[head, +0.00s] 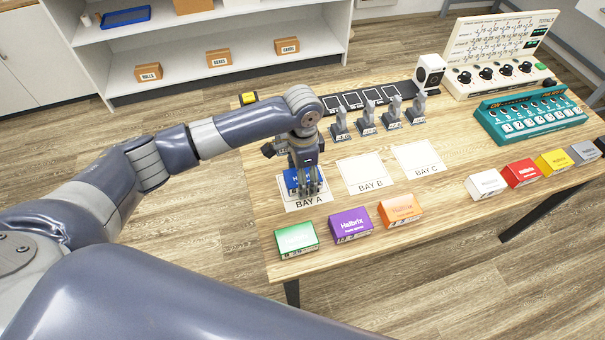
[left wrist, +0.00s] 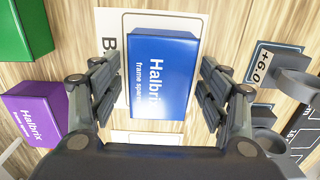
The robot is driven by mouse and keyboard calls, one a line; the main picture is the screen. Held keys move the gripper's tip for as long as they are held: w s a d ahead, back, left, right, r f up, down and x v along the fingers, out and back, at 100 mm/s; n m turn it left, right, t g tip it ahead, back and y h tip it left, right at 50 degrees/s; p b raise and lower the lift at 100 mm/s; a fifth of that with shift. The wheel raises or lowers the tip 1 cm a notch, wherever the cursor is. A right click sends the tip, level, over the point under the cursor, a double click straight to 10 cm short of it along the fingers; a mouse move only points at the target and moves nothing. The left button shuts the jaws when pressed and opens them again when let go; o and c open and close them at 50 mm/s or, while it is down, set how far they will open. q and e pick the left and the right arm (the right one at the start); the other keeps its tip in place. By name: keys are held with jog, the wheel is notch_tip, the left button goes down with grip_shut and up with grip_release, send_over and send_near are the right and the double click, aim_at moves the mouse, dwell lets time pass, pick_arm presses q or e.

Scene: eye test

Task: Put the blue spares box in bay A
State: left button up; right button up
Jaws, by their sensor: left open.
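The blue spares box (head: 291,179), lettered Halbrix, lies on the white card marked BAY A (head: 294,206). In the left wrist view the blue box (left wrist: 175,60) lies flat, covering part of the card (left wrist: 110,28). My left gripper (head: 310,188) is over the box, pointing down. In the left wrist view its fingers (left wrist: 160,98) are open, one on each side of the box, with a gap showing on both sides. In the head view the gripper hides part of the box. My right gripper is in neither view.
BAY B (head: 367,172) and BAY C (head: 418,158) are empty. Green (head: 296,238), purple (head: 350,225) and orange (head: 400,209) boxes stand along the front edge. Several grey holders (head: 367,122) stand behind the bays. White (head: 486,184), red and yellow boxes are farther right.

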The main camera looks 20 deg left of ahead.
pick_arm(q)
notch_tip(320, 180, up, 12)
jog(key=shift+r+b, duration=0.15)
jog(key=shift+b, duration=0.2)
dwell(0.6)
